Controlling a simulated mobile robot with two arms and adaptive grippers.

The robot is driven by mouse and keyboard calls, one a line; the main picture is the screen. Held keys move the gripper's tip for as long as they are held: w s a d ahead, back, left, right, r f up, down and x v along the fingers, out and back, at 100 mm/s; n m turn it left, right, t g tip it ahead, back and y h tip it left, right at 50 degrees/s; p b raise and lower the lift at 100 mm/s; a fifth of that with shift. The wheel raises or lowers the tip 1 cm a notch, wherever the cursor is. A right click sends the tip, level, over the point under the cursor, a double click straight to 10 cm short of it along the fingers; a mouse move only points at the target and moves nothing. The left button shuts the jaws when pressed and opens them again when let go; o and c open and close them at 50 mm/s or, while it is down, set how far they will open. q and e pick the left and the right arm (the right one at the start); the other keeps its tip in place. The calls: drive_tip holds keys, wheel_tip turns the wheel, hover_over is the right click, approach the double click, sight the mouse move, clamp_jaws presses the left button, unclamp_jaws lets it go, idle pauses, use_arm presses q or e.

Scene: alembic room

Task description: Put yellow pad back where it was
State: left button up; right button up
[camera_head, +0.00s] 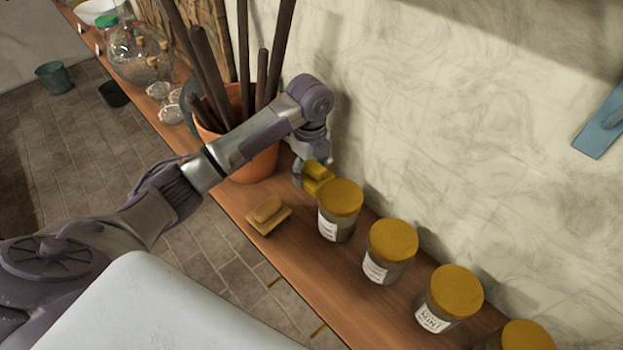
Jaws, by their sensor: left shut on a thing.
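My left arm reaches across from the left, and my left gripper (308,177) points down over the wooden shelf near the wall. It is shut on the yellow pad (318,172), which shows only in part, just behind and left of the first yellow-lidded jar. I cannot tell whether the pad touches the shelf or the jar. My right gripper is not in view.
A tan block (267,215) lies near the shelf's front edge. Several yellow-lidded jars (391,250) stand in a row to the right. An orange pot (255,165) holding dark rods stands left of the gripper. Glassware (135,55) is farther back. Bare shelf (310,265) shows before the jars.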

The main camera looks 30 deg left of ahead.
sight(311, 183)
use_arm(q)
drive_tip(key=shift+f, duration=0.35)
drive_tip(key=f+p, duration=0.1)
drive_tip(key=f, duration=0.2)
drive_tip(key=shift+w+d+f, duration=0.1)
drive_tip(key=shift+w+f, duration=0.1)
drive_tip(key=shift+f, duration=0.25)
drive_tip(key=shift+s, duration=0.1)
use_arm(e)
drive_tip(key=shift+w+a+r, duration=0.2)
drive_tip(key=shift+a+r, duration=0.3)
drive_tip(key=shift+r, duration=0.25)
use_arm(q)
drive_tip(key=shift+f, duration=0.15)
drive_tip(key=o, duration=1)
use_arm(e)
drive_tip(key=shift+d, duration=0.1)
